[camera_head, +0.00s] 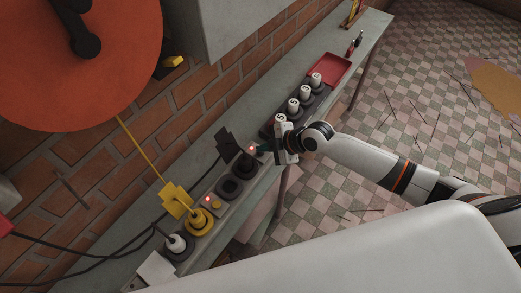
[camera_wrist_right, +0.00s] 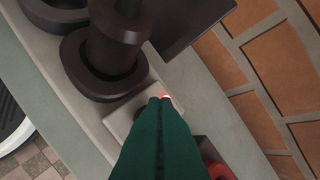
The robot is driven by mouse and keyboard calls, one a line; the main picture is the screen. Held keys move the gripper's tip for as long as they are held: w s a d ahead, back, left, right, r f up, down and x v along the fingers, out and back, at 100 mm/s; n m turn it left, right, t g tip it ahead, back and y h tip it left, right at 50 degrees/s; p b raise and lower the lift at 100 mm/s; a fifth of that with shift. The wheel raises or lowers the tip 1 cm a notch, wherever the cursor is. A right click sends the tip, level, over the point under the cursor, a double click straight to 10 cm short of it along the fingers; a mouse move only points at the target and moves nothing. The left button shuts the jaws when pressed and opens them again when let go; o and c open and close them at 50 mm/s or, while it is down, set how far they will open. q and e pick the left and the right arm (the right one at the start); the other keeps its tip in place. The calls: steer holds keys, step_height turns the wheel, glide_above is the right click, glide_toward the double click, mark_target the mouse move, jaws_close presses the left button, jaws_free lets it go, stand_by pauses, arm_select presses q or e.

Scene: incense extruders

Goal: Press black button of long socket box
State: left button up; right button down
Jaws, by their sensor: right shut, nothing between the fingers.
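The long socket box (camera_head: 224,214) lies along the grey bench, with a white, a yellow and a black plug in its sockets. My right gripper (camera_head: 261,148) is at its far end, beside a lit red light (camera_head: 252,148). In the right wrist view my green fingers (camera_wrist_right: 160,100) are shut and empty, with tips over a pale panel (camera_wrist_right: 117,122) and a red light (camera_wrist_right: 165,97) at the tips. A dark round edge, probably the black button, shows partly beside the fingers; the rest is hidden. I cannot tell whether the fingers touch it. My left gripper is not in view.
The black plug (camera_head: 241,167) with its dark plate (camera_head: 227,146) stands close to my right gripper. Beyond the gripper are several numbered white-topped pieces (camera_head: 305,93) and a red tray (camera_head: 325,70). A brick wall runs behind the bench.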

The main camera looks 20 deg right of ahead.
stand_by(0.5)
steer(key=shift+f+b, duration=0.5)
steer(key=shift+b, duration=0.05)
steer(key=shift+r, duration=0.15)
steer(key=shift+r+p, duration=0.3)
steer(key=shift+p, duration=0.05)
steer(key=shift+r, duration=0.1)
steer(key=shift+r+p, duration=2.35)
steer(key=shift+r, duration=0.55)
